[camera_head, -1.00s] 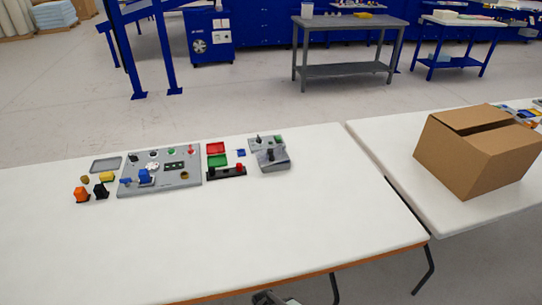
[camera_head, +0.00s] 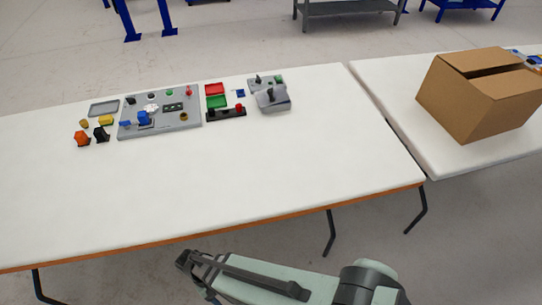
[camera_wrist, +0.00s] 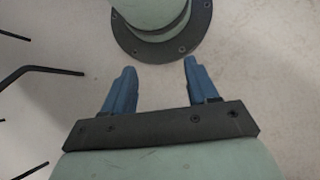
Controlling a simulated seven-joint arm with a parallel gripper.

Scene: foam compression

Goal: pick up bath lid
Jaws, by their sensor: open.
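A grey lid-like piece with a black knob (camera_head: 273,98), which looks like the bath lid, sits at the right end of the row of parts on the white table. It partly overlaps a grey box-like part (camera_head: 258,83) behind it; whether it rests on that part I cannot tell. My gripper (camera_wrist: 160,68) shows in the wrist view with two blue fingers spread apart and nothing between them. It is over the grey floor, away from the lid. In the head view my arm is in front of the table's near edge, and the fingers cannot be made out there.
A grey panel with knobs (camera_head: 160,128), red and green trays (camera_head: 216,96), a black holder (camera_head: 226,112) and small coloured parts (camera_head: 82,139) stand left of the lid. The white table (camera_head: 250,170) is clear in front. A cardboard box (camera_head: 480,95) stands on the right-hand table.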

